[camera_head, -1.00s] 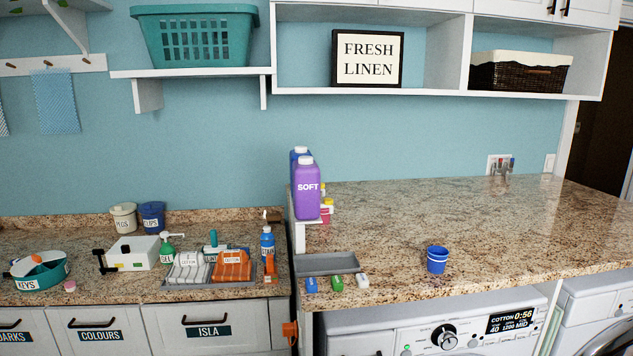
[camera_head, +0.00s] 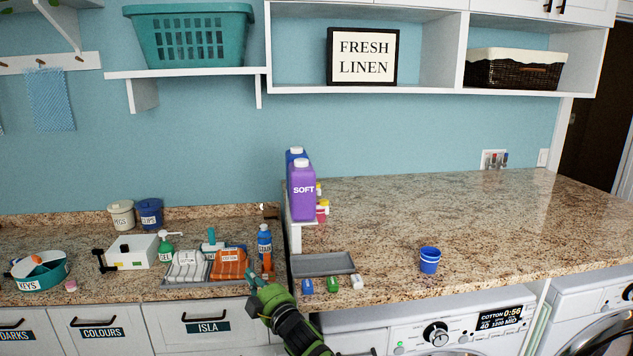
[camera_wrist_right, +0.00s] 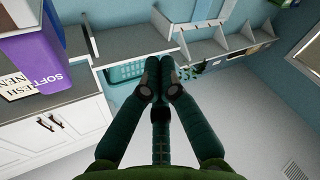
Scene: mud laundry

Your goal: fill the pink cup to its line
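I cannot make out a pink cup for certain. A blue cup (camera_head: 429,260), seemingly stacked, stands on the right counter. A small pink piece (camera_head: 71,285) lies on the left counter. A purple bottle marked SOFT (camera_head: 303,190) stands on a small white raised shelf at the counter's step, with a blue bottle (camera_head: 295,155) behind it. A pinkish container (camera_head: 323,207) is partly hidden beside it. My right gripper (camera_head: 258,278) is in front of the left counter's edge, below the bottles. In the right wrist view its fingers (camera_wrist_right: 161,72) meet, with nothing seen between them. My left gripper is out of view.
A grey tray (camera_head: 323,264) lies on the right counter, with blue, green and white small pieces (camera_head: 332,284) along the front edge. A blue spray-like bottle (camera_head: 265,245) and folded cloths (camera_head: 230,264) stand left of the step. The right counter is mostly clear.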

